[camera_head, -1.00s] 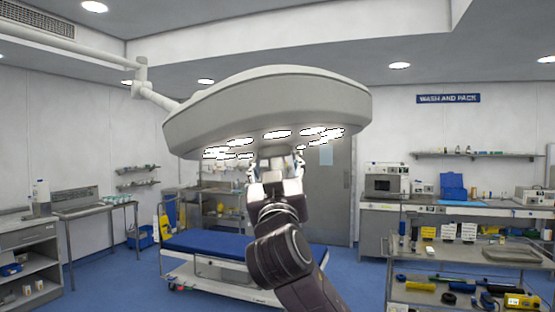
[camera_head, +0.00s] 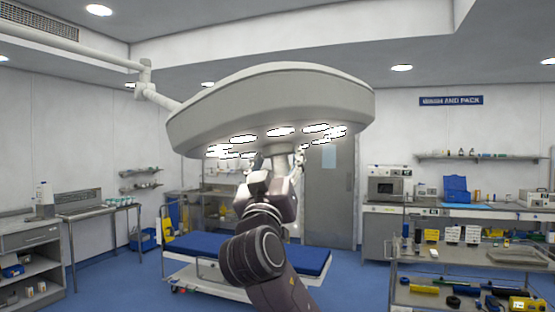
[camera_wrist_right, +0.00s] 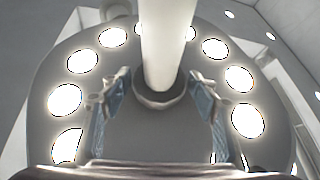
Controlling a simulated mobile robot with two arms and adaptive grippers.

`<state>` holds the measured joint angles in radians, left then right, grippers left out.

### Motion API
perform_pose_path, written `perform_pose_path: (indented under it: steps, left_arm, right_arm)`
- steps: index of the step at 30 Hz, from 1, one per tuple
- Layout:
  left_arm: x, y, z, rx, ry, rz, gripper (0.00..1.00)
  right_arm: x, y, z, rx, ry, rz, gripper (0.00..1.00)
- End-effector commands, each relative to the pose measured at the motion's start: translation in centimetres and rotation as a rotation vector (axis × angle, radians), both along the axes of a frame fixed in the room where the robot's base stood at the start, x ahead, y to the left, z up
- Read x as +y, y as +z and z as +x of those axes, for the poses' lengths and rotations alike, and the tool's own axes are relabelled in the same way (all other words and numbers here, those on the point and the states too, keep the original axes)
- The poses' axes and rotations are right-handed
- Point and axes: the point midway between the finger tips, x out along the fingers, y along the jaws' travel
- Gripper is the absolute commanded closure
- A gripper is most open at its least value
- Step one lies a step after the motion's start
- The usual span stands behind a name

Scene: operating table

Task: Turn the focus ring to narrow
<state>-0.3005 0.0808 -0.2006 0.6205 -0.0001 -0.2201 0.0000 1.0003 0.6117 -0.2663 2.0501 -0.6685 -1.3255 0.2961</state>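The surgical lamp (camera_head: 270,100) hangs overhead with its bright lights facing down. In the right wrist view its pale underside has a ring of lights, and a white cylindrical handle (camera_wrist_right: 166,40) stands out at the centre. A grey collar (camera_wrist_right: 160,100) surrounds the handle's end; I cannot make out focus markings. My right gripper (camera_head: 279,158) is raised under the lamp's middle. In the right wrist view its fingers (camera_wrist_right: 157,82) are spread, one on each side of the handle and collar, with visible gaps. My left gripper is out of view.
A bed with a blue mattress (camera_head: 212,247) stands below the lamp. A cart with tools (camera_head: 450,272) is at the lower right, with a counter (camera_head: 480,212) behind it. The lamp's support arm (camera_head: 158,98) runs to the upper left. Free air surrounds my right arm.

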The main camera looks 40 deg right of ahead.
Motion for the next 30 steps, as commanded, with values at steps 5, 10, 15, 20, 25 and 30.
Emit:
perform_pose_path:
  steps: [5, 10, 15, 20, 25, 30]
  left_arm:
    - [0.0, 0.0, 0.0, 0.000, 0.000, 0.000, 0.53]
    - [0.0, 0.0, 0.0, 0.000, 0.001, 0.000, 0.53]
    - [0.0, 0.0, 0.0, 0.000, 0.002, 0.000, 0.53]
    - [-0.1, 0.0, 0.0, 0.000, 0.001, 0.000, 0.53]
    - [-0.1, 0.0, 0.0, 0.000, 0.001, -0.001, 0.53]
    - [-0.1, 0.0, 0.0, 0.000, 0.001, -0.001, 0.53]
  right_arm:
    - [0.0, 0.0, 0.0, -0.002, 0.001, 0.000, 0.31]
    - [0.0, 0.1, 0.0, -0.003, 0.002, 0.001, 0.31]
    - [0.8, -0.4, -0.5, -0.003, 0.004, 0.000, 0.31]
    - [2.7, -1.9, -2.1, -0.003, 0.008, 0.000, 0.31]
    - [5.3, -3.7, -4.1, -0.001, 0.007, 0.001, 0.31]
    - [7.1, -5.0, -5.8, -0.002, 0.005, 0.002, 0.31]
